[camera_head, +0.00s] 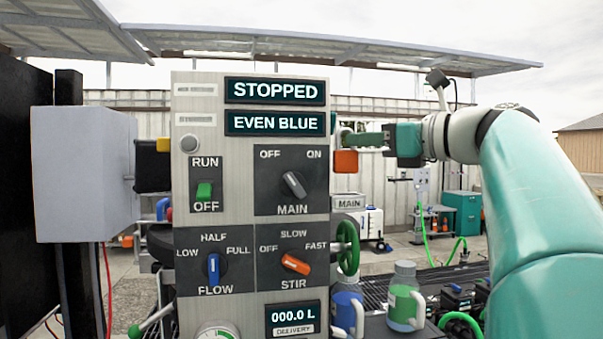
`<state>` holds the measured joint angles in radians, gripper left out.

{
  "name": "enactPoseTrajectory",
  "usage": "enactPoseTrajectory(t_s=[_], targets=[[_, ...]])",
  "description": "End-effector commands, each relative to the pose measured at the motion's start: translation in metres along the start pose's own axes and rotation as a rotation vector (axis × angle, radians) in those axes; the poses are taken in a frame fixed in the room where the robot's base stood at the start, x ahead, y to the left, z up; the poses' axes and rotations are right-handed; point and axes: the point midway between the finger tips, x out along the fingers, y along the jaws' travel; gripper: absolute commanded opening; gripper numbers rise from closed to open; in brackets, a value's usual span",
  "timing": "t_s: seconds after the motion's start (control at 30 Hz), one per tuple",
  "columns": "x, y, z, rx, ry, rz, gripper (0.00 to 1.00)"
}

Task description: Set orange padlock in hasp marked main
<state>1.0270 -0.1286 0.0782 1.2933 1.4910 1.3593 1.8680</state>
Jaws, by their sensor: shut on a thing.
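The orange padlock (346,161) hangs just right of the control panel's edge. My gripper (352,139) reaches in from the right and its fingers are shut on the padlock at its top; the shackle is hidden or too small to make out. A grey plate marked MAIN (348,202) shows below the padlock, with a gap between them. The hasp itself I cannot make out, and I cannot tell whether the padlock touches it.
The control panel (250,180) shows STOPPED and EVEN BLUE. A green handwheel (347,246) juts from its right side. Jugs (404,300) stand at lower right. A grey box (84,174) is at left.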

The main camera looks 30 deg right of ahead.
Motion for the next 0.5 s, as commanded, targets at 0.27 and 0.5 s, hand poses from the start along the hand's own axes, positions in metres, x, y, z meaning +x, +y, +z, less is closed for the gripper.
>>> enactPoseTrajectory(t_s=[0.27, 0.5], targets=[[0.012, -0.015, -0.027, 0.002, 0.001, -0.001, 0.0], [0.012, -0.012, -0.057, -0.001, 0.001, -0.003, 0.0]])
